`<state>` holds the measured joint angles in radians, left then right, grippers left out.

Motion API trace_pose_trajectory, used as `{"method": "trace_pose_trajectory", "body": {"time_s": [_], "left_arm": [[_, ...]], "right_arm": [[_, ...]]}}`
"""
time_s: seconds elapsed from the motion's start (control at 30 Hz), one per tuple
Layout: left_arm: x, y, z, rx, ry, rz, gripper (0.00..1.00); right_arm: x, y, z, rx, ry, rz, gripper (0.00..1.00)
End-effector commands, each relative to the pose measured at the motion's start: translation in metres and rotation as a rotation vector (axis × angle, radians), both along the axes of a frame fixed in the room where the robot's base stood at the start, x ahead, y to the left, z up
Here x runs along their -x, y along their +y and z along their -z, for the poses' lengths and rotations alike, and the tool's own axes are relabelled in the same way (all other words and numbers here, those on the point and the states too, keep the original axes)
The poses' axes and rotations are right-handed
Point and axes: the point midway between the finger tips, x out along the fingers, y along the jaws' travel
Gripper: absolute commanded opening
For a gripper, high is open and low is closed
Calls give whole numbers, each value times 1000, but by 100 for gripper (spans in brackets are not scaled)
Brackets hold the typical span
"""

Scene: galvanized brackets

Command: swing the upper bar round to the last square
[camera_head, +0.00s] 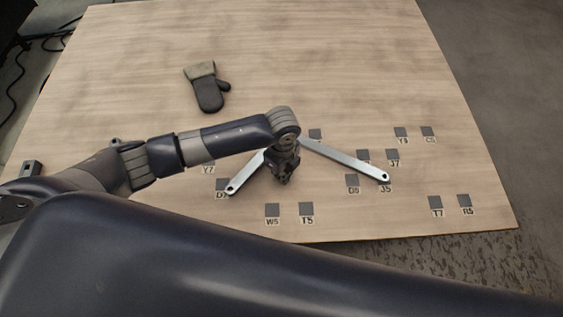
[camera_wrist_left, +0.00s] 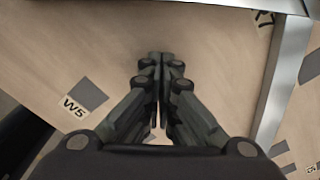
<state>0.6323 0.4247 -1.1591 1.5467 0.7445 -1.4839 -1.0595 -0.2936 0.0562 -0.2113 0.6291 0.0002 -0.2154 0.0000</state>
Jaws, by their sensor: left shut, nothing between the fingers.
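Two long grey metal bars form a V on the wooden board. The left bar (camera_head: 246,174) runs down-left to a holed end near a square with a partly covered label. The right bar (camera_head: 345,160) runs down-right to a holed end near the square J5 (camera_head: 385,189). Their joined end is hidden behind my left arm, and I cannot tell which bar is upper. My left gripper (camera_head: 284,180) points down between the bars, shut and empty; it also shows in the left wrist view (camera_wrist_left: 160,56), apart from a bar (camera_wrist_left: 284,85) on the right. My right gripper is out of view.
Several labelled grey squares lie on the board (camera_head: 330,60), including W5 (camera_head: 272,210), T5 (camera_head: 306,209), T7 (camera_head: 436,202) and R5 (camera_head: 464,200). A dark glove (camera_head: 208,92) lies at the back. The board's back right is clear.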

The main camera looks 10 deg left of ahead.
Motion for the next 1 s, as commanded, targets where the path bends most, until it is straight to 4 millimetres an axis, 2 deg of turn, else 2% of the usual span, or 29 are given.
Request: {"method": "trace_pose_trajectory", "body": {"time_s": [0.1, 0.27, 0.43, 0.7, 0.9, 1.0], "left_arm": [[-10, 20, -3, -4, -2, -4, 0], [-16, 33, -2, -2, 0, 0, 0], [-18, 37, -1, -2, -1, 0, 0], [-19, 38, -1, -2, -1, 0, 0], [-28, 56, -3, -3, 0, -3, 0], [-28, 57, -1, -1, 0, 0, 0]], "right_arm": [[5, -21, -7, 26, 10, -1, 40], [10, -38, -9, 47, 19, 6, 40], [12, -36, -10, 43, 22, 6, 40], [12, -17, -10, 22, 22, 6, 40], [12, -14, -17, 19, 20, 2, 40], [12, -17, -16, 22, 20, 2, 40]]}}
